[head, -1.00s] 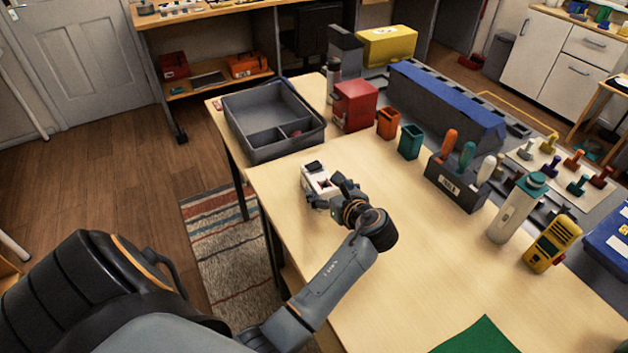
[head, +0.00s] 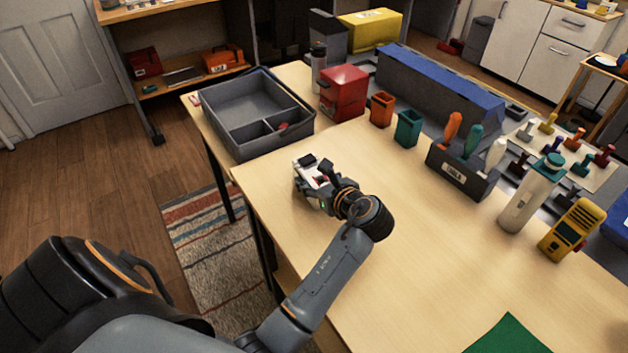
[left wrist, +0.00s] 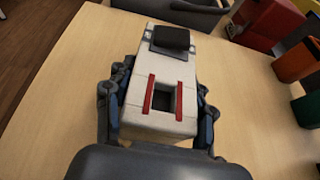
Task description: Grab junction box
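The junction box (head: 307,168) is a white block with a black knob and two red strips beside a dark square opening. It sits on the wooden table near its left edge. My left gripper (head: 322,190) is at the box. In the left wrist view, the junction box (left wrist: 165,113) lies between the two fingers of my left gripper (left wrist: 160,98), one along each side. The fingers are very close to its sides; I cannot tell whether they press on it. My right gripper is not in view.
A grey divided tray (head: 215,122) stands behind the box to the left. A red box (head: 344,92), an orange cup (head: 381,109) and a teal cup (head: 408,128) stand behind to the right. A screwdriver holder (head: 455,174) is further right. The table's front middle is clear.

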